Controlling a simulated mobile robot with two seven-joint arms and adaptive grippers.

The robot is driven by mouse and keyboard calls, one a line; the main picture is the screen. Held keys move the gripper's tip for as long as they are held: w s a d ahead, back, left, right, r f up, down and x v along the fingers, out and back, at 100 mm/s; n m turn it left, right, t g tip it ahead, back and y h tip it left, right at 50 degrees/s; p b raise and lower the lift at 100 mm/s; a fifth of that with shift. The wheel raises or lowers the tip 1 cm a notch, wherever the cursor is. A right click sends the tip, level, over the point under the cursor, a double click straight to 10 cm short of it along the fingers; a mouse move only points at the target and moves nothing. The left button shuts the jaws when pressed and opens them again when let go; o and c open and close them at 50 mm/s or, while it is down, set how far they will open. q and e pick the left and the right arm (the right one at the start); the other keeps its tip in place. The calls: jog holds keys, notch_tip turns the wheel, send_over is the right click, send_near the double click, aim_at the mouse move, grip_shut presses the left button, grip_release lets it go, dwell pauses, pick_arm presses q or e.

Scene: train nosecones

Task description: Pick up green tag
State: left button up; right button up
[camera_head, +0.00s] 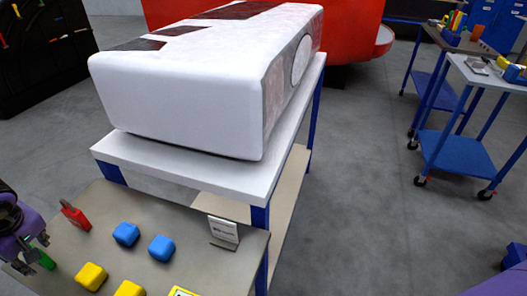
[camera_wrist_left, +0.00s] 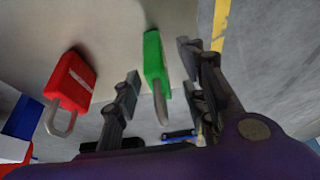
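The green tag (camera_wrist_left: 153,58) looks like a small green padlock with a grey shackle. In the left wrist view it shows between the two fingers of my left gripper (camera_wrist_left: 160,72), which is open; I cannot tell whether either finger touches it. In the head view the green tag (camera_head: 44,260) is at the lower left, partly hidden by my left gripper (camera_head: 34,252). My right gripper is not in view.
A red padlock (camera_head: 75,216) lies close by on the grey tabletop (camera_head: 185,215). Blue blocks (camera_head: 161,248), yellow blocks (camera_head: 91,276) and a small white card holder (camera_head: 223,231) are farther right. A large white nosecone (camera_head: 180,100) rests on a table behind.

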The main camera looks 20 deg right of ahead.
pick_arm(q)
jog(key=x, duration=0.3)
jog(key=shift+f, duration=0.15)
jog(key=shift+c, duration=0.4)
grip_shut()
